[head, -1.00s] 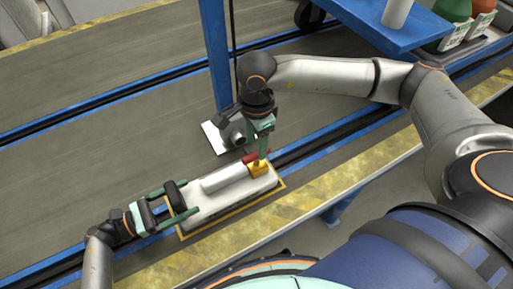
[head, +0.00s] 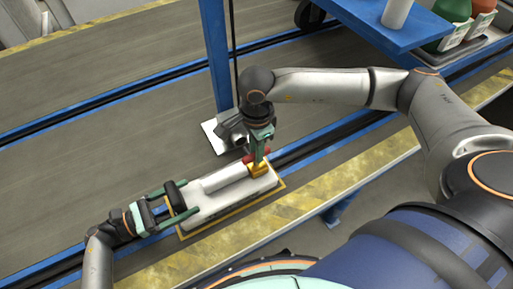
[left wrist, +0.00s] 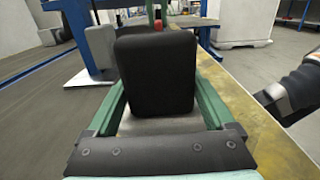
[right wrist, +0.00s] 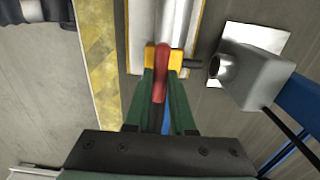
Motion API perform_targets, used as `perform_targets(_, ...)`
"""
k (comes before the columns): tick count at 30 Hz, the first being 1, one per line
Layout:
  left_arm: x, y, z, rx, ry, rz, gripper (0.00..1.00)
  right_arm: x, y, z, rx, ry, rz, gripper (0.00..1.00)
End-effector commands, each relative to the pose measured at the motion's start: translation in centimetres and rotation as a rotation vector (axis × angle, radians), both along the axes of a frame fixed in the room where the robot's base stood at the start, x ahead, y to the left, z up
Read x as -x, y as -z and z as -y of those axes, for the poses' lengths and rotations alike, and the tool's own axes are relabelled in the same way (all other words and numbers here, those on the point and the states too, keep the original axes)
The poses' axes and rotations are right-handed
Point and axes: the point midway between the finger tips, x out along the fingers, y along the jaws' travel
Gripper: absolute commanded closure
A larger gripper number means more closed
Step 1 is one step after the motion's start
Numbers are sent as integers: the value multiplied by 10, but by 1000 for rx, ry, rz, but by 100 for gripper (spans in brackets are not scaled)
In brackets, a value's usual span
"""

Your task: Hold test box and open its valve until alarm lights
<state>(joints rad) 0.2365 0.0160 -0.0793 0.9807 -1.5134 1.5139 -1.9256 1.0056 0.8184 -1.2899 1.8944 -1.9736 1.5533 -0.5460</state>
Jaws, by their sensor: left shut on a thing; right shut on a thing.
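The test box is a pale tray-like body (head: 203,213) with a silver cylinder (head: 226,179) on top, lying on the grey bench. A black block (head: 175,192) is at its left end; it fills the middle of the left wrist view (left wrist: 155,75). My left gripper (head: 182,199) is shut on this end, one green finger on each side. At the right end is a yellow valve body (head: 257,170) with a red handle (right wrist: 160,75). My right gripper (right wrist: 161,88) comes down from above and is shut on the red handle, its fingers partly hiding the valve.
A grey device (right wrist: 255,75) with a round nozzle stands on a white plate (head: 212,138) close behind the valve; no lit light shows on it. A blue post (head: 214,55) rises behind it. A blue shelf (head: 390,30) is at upper right. A yellow-black striped edge (head: 345,178) runs in front.

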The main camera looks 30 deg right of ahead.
Motion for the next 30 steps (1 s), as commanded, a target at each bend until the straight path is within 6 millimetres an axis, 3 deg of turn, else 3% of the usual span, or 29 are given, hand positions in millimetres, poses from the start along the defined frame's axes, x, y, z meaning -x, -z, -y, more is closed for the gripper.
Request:
perform_targets(17,0,0,0,-1,0,-1,90,0,0,0,-1,-16,1,100)
perform_targets(30,0,0,0,-1,0,-1,90,0,-1,0,-1,-281,1,100)
